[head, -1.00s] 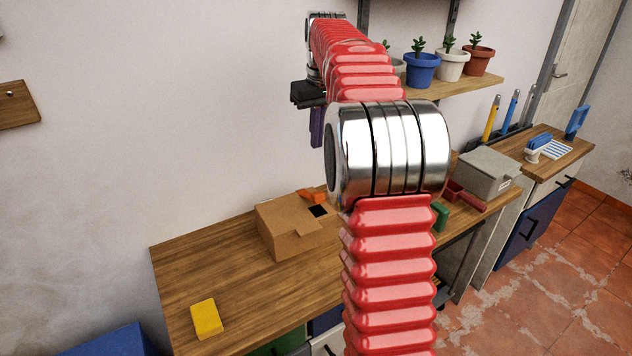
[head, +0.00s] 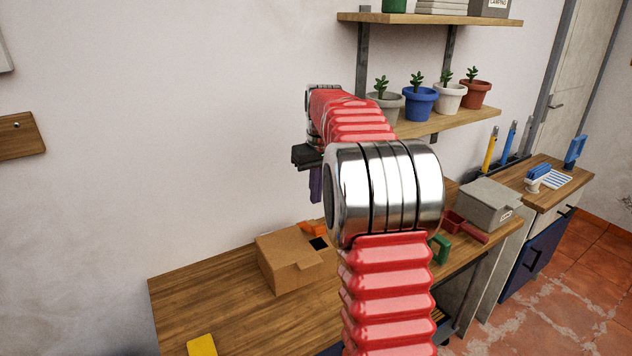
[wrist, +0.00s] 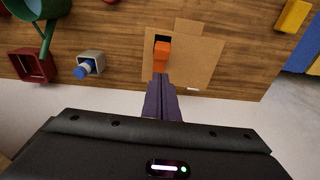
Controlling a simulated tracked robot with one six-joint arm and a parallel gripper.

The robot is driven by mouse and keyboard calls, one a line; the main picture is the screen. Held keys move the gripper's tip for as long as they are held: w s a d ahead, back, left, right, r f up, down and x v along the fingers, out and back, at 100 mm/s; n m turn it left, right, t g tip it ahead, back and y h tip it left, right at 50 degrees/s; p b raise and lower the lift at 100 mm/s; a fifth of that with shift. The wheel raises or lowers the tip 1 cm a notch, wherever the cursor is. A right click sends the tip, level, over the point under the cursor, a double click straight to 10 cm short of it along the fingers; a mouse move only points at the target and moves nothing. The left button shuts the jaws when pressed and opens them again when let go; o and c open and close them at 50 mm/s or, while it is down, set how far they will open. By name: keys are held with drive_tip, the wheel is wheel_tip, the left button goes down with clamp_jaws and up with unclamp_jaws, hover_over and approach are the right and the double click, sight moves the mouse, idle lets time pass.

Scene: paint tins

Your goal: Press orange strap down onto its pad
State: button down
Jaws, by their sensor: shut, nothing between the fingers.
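The orange strap (head: 313,228) is at the back of the top of a cardboard box (head: 282,270) and looks raised. Its dark pad (head: 319,243) is bare on the box top in front of it. In the wrist view the strap (wrist: 161,54) lies just beyond my fingertips, with a dark patch (wrist: 161,38) at its far end. My gripper (wrist: 161,78) has purple fingers, shut and empty, seen over the box (wrist: 195,65). In the head view my gripper (head: 316,198) hangs above the box, partly hidden by my arm. Contact with the strap cannot be told.
The box stands on a wooden bench (head: 215,285). A yellow block (head: 202,345) lies at the front left. A red tray (head: 466,225), a green item (head: 441,249) and a grey box (head: 488,203) are to the right. Shelves with potted plants (head: 418,103) hang behind.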

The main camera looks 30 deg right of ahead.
sight(317, 225)
drive_tip(key=shift+s+a+f, duration=0.1)
drive_tip(key=shift+s+f, duration=0.1)
drive_tip(key=shift+f, duration=0.85)
drive_tip(key=shift+s+d+f, duration=0.1)
drive_tip(key=shift+s+f, duration=0.05)
drive_tip(key=shift+f, duration=0.9)
drive_tip(key=shift+s+a+f, duration=0.1)
drive_tip(key=shift+s+f, duration=0.1)
drive_tip(key=shift+f, duration=0.85)
